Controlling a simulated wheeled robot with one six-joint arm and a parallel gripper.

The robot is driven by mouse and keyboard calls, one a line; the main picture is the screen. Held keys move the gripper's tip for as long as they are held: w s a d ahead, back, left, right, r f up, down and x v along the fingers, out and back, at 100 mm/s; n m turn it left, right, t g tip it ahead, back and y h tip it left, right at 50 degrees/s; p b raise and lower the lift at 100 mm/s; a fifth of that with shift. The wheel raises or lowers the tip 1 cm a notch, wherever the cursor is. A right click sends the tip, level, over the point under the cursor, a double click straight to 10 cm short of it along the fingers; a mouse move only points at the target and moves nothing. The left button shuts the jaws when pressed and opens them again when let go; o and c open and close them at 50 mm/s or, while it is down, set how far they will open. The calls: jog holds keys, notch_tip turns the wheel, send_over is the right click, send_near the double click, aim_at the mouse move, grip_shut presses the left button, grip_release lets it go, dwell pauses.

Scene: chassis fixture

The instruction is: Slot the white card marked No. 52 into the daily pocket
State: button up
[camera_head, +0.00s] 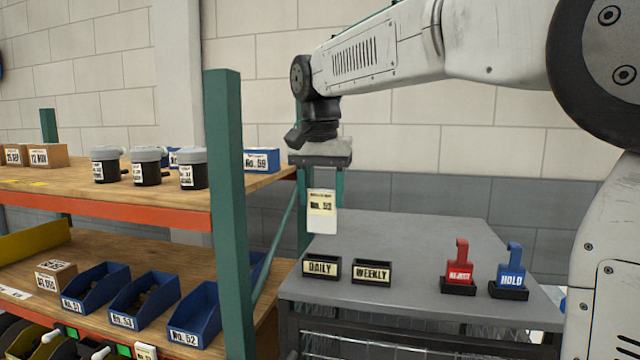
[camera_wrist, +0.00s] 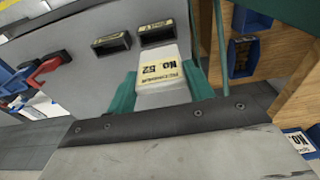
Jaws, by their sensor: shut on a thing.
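The white card marked No. 52 (camera_head: 321,215) hangs upright from my gripper (camera_head: 321,185), which is shut on it; it has a pale yellow label. The card also shows between the green fingers in the wrist view (camera_wrist: 162,92). The black daily pocket (camera_head: 321,268), labelled DAILY, sits on the grey cabinet top. In the head view the card's lower edge is above the pocket, apart from it. In the wrist view the pocket (camera_wrist: 158,31) shows just beyond the card's far end.
A pocket marked WEEKLY (camera_head: 371,273) stands just right of the daily pocket. A red tag (camera_head: 460,268) and a blue HOLD tag (camera_head: 510,270) stand in holders farther right on the grey cabinet (camera_head: 420,235). A green shelf post (camera_head: 228,210) and shelves with blue bins are at left.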

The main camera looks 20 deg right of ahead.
aim_at(321, 204)
jog(key=shift+f, duration=1.8)
